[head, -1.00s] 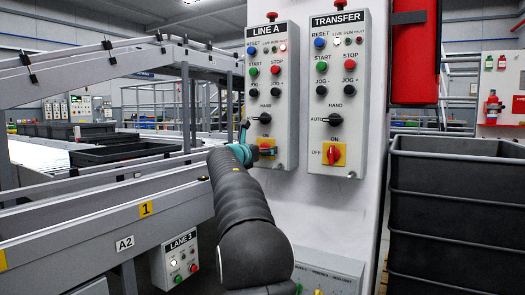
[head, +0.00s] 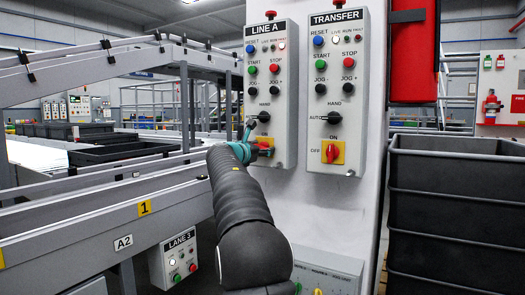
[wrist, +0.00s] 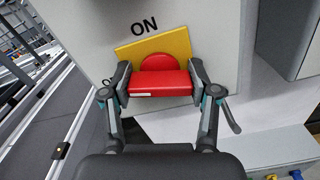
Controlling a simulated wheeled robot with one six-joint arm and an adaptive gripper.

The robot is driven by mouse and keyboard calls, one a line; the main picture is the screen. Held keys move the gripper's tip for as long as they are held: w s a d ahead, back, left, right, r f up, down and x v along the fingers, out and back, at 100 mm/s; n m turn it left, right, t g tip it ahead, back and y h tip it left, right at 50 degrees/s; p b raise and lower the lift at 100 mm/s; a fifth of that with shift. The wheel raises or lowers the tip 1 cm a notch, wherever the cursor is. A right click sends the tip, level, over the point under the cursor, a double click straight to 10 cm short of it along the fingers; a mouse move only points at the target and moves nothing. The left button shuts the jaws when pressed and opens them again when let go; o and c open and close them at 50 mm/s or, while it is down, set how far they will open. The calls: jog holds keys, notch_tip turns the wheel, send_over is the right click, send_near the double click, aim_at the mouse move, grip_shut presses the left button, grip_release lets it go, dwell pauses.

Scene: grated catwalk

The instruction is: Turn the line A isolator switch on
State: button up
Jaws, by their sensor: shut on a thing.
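The line A isolator switch has a red handle (wrist: 160,83) on a yellow plate (wrist: 155,47), with ON printed above it in the wrist view. An OFF label at the plate's left is mostly hidden by a finger. The handle lies across the plate, a white mark near its left end. My gripper (wrist: 160,88) is shut on the handle, one finger at each end. In the head view my gripper (head: 256,150) is at the bottom of the LINE A panel (head: 285,100) and covers most of the isolator.
The TRANSFER panel (head: 354,90) stands close on the right with a similar red isolator (head: 332,153). A line A selector knob (head: 264,116) sits just above my gripper. A conveyor frame (head: 110,215) runs along the left. Black crates (head: 455,160) are stacked at right.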

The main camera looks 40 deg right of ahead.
jog(key=m, duration=0.2)
jog(key=m+b, duration=0.1)
jog(key=shift+w+a+f+m, duration=0.15)
jog(key=shift+f+m, duration=0.15)
jog(key=shift+m, duration=0.1)
jog(key=m+b, duration=0.1)
jog(key=m, duration=0.2)
jog(key=shift+m, duration=0.3)
jog(key=m+b, duration=0.1)
jog(key=m, duration=0.2)
jog(key=shift+m+b, duration=0.3)
jog(key=shift+b, duration=0.05)
jog(key=shift+m+b, duration=0.65)
jog(key=shift+m, duration=1.15)
jog(key=shift+r, duration=0.1)
